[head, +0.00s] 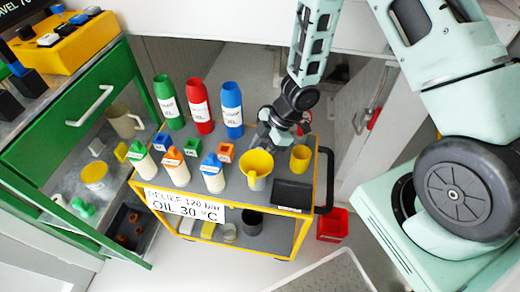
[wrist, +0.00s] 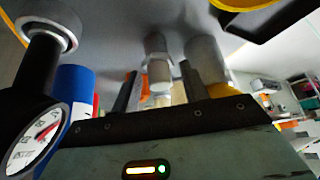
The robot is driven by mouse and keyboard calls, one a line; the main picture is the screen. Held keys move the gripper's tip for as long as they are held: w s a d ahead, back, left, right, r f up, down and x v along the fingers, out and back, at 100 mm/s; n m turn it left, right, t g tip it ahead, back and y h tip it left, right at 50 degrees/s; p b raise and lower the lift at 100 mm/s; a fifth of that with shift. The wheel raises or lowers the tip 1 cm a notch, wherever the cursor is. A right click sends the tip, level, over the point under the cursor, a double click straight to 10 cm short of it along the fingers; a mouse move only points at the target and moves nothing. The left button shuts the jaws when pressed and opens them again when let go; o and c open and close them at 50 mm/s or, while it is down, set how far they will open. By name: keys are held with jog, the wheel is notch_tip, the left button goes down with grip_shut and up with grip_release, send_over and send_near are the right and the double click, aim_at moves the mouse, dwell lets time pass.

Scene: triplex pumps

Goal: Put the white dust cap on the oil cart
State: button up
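The oil cart is a yellow trolley with a grey top (head: 225,185), and a sign hangs on its front rail. My gripper (head: 276,140) is low over the back right part of the top, behind the yellow funnel (head: 257,165). In the wrist view my gripper (wrist: 158,92) has two dark fingers standing apart. A pale, whitish cylindrical piece (wrist: 158,72) shows between them, with gaps on both sides; it may be the white dust cap. I cannot tell its distance. In the head view the gripper hides that spot.
Red, green and blue bottles (head: 200,107) stand at the cart's back left, with several white bottles (head: 175,168) in front. A yellow cup (head: 300,158) and black tray (head: 292,194) are right. A gauge (wrist: 36,140) is close at left in the wrist view.

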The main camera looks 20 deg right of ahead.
jog(key=p+v, duration=0.5)
jog(key=v, duration=0.7)
jog(key=w+a+r+m+t+h, duration=0.1)
jog(key=a+r+m+t+h, duration=0.5)
jog(key=r, duration=0.6)
jog(key=s+a+r+m+g, duration=0.2)
jog(key=s+a+r+g, duration=0.1)
jog(key=s, duration=0.7)
jog(key=s+a+r+m+g, duration=0.2)
jog(key=s+a+r+g, duration=0.1)
jog(key=s, duration=0.7)
jog(key=shift+s+r+y, duration=0.15)
jog(key=shift+r+y, duration=0.15)
jog(key=shift+r, duration=0.6)
jog(key=shift+a+r, duration=0.1)
